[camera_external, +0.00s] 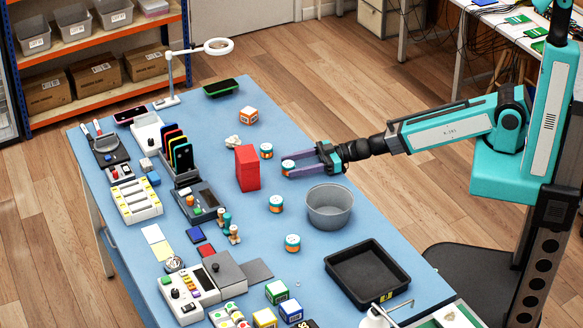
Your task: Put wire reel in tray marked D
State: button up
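Several small round white-topped reel-like items with teal sides stand on the blue table; I cannot tell which is the wire reel. One round item (288,166) lies between the fingertips of my gripper (285,167). The fingers are apart around it, and whether they touch it cannot be told. Others are a round item just behind (266,150), one nearer the front (276,203) and one farther forward (292,242). A black tray (345,284) stands at the front right; its small yellow label is too small to read. The tray looks empty.
A red block (247,168) stands left of my gripper. A grey round bin (330,208) stands between my gripper and the black tray. Phones in a rack (181,155), devices and small boxes crowd the table's left and front. A ring lamp (218,46) stands at the back.

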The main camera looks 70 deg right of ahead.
dwell(0.4)
jog(key=shift+b+v, duration=0.5)
jog(key=shift+v, duration=1.35)
jog(key=shift+s+r+p, duration=0.2)
jog(key=shift+p, duration=0.25)
jog(key=p+v, duration=0.3)
jog(key=p, duration=0.1)
jog(key=shift+s+d+p, duration=0.2)
jog(key=shift+s+p, duration=0.15)
jog(key=shift+p, duration=0.05)
jog(key=p+v, duration=0.4)
jog(key=shift+s, duration=0.1)
jog(key=shift+p+v, duration=0.6)
jog(key=shift+v, duration=0.3)
jog(key=shift+o, duration=0.5)
jog(key=shift+f, duration=0.15)
